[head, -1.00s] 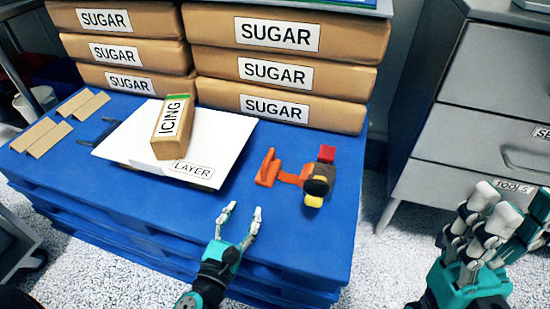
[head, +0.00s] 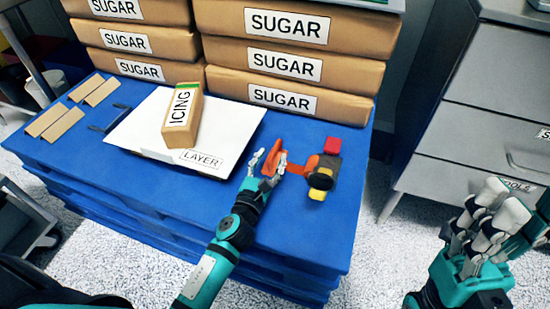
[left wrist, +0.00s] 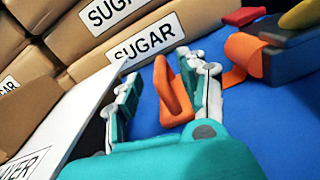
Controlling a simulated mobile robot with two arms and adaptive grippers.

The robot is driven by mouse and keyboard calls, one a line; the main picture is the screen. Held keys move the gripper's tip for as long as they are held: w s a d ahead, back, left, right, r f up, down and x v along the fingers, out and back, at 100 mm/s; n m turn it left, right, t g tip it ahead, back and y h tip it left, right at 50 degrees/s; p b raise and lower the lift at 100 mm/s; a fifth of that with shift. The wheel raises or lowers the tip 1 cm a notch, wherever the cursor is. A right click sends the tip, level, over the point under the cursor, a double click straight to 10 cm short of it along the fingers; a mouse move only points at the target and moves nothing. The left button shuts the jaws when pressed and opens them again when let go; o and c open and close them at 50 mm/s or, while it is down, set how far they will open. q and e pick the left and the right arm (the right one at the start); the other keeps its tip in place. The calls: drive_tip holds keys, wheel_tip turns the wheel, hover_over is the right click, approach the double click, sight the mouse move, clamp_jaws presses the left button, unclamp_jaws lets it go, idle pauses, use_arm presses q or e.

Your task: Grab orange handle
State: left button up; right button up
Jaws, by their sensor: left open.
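The orange handle (head: 273,150) stands up from the blue pallet top, just right of the white layer sheet. It joins a grey tool body (head: 326,168) with red, yellow and black parts. My left gripper (head: 268,163) is open, low over the pallet, with its fingers around the handle. In the left wrist view the handle (left wrist: 174,95) stands between the two fingers of the gripper (left wrist: 163,95), closer to the right finger. A gap shows on the left side; contact on the right cannot be told. My right gripper (head: 490,213) is raised at the far right, away from the handle, its opening unclear.
Stacked sugar bags (head: 290,66) stand behind. Brown strips (head: 55,121) lie at the pallet's left. The blue pallet (head: 310,228) is clear in front. Grey drawers (head: 490,100) stand to the right.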

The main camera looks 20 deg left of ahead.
use_arm(q)
drive_tip(key=w, duration=0.4)
drive_tip(key=shift+w+f, duration=0.1)
clamp_jaws()
